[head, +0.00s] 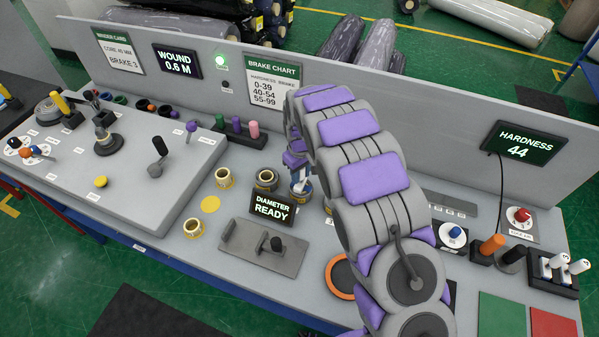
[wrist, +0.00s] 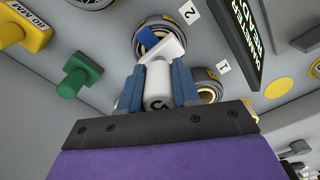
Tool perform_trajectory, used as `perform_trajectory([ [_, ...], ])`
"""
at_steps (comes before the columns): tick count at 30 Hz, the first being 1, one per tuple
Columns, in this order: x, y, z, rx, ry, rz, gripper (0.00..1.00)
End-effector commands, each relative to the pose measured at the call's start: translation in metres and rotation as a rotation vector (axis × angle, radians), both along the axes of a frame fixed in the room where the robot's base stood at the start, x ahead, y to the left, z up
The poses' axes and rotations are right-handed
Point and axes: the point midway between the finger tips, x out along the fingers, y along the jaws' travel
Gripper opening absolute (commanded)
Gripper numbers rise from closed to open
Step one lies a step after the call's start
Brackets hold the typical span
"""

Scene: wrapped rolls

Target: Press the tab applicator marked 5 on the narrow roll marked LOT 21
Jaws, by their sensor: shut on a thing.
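My gripper (wrist: 157,88) has blue fingers shut on a white tab applicator (wrist: 157,75) with a blue part at its far end (wrist: 149,40). The dark mark on it is turned and partly cut off by my gripper, so I cannot tell whether it reads 5. In the head view my gripper (head: 301,186) is over the bench beside the diameter display. The applicator's far end overlaps a ring-shaped roll or holder (wrist: 143,36) by the label 2; contact cannot be told. Another ring (wrist: 208,93) by the label 1 is partly behind a finger. No LOT 21 mark is readable.
The diameter display (head: 272,207) reads READY. The hardness display (head: 525,142) reads 44. A dark block (head: 553,284) at right holds white-handled tools. Yellow rings (head: 223,178) and a grey fixture (head: 262,248) stand left of my arm. A back panel (head: 400,105) runs behind the bench.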

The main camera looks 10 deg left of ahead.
Motion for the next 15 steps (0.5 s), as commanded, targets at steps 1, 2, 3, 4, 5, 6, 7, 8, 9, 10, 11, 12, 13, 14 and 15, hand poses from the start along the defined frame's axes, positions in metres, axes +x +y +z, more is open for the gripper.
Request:
perform_trajectory([
  [1, -0.001, -0.001, -0.001, -0.003, 0.004, 0.000, 0.00],
  [2, -0.001, -0.002, -0.001, -0.003, 0.004, 0.000, 0.00],
  [3, -0.001, -0.002, -0.001, -0.003, 0.004, 0.000, 0.00],
  [4, -0.001, -0.002, -0.001, -0.003, 0.004, 0.000, 0.00],
  [5, -0.001, -0.002, 0.000, -0.003, 0.004, 0.000, 0.00],
  [6, -0.001, -0.002, 0.002, -0.003, 0.003, 0.000, 0.00],
  [7, -0.001, -0.002, 0.003, -0.003, 0.003, 0.000, 0.00],
  [8, 0.000, -0.002, 0.005, -0.002, 0.002, 0.000, 0.00],
  [9, 0.000, -0.001, 0.008, -0.002, 0.001, 0.000, 0.00],
  [10, 0.000, -0.001, 0.010, -0.002, 0.001, 0.000, 0.00],
  [11, 0.000, -0.001, 0.013, -0.001, 0.001, 0.000, 0.00],
  [12, 0.000, -0.001, 0.016, -0.001, 0.000, 0.000, 0.00],
  [13, 0.000, -0.001, 0.018, -0.001, -0.001, 0.000, 0.00],
  [14, 0.000, -0.001, 0.020, -0.001, -0.001, 0.000, 0.00],
  [15, 0.000, -0.001, 0.023, -0.001, -0.001, 0.000, 0.00],
])
